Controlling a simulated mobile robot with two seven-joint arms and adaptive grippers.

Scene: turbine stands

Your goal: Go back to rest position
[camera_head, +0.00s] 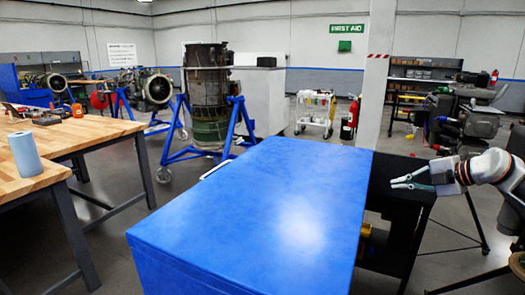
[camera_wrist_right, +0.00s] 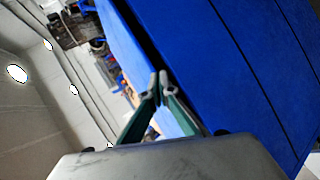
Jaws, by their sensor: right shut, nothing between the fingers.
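My right gripper (camera_head: 394,183) is at the right of the head view, its fingers pointing left. It is above the black table beside the blue cabinet's right edge and appears apart from both. In the right wrist view its two green fingers (camera_wrist_right: 159,85) meet at the tips, with nothing between them. The blue side of the cabinet (camera_wrist_right: 235,60) fills the right part of that view. My left gripper is not in view.
A large blue-topped cabinet (camera_head: 260,215) fills the centre front. The black table (camera_head: 392,200) stands right of it. A wooden workbench (camera_head: 85,135) with a blue paper roll (camera_head: 25,154) is left. A turbine on a blue stand (camera_head: 207,95) stands behind. Floor shows between bench and cabinet.

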